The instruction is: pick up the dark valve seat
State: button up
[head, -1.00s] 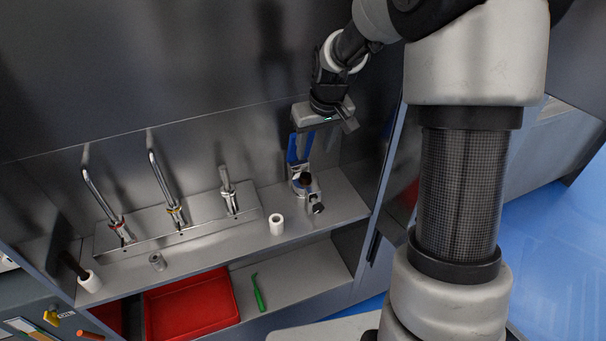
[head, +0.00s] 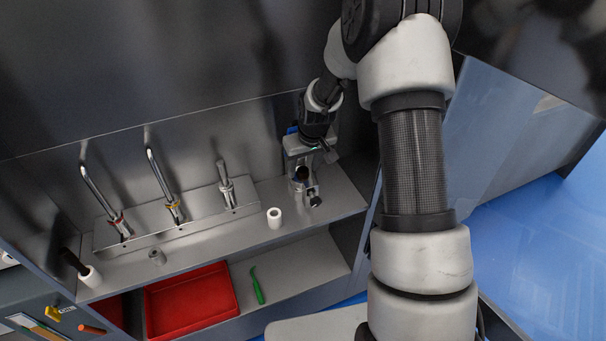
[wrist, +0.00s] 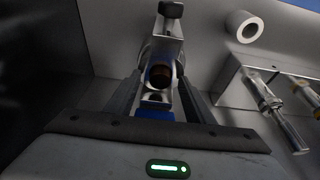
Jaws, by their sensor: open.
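A small dark, brownish round piece, which looks like the dark valve seat (head: 302,173), sits in a bright metal stand (head: 311,190) at the right end of the shelf. In the wrist view the dark piece (wrist: 160,75) shows in the middle of the stand, between my fingers. My gripper (head: 303,165) points down over the stand. In the wrist view my gripper (wrist: 161,82) is open, one finger on each side of the stand and dark piece. I cannot tell whether the fingers touch anything. The gripper hides much of the stand's blue back in the head view.
A white ring (head: 274,217) and a grey cylinder (head: 157,257) stand on the shelf. A metal block with several taps (head: 176,216) runs along the back wall. A white cup with a dark handle (head: 89,276) is at left. A red tray (head: 190,300) and green tool (head: 257,286) lie below.

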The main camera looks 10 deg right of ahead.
grip_shut()
jog(key=shift+r, duration=0.1)
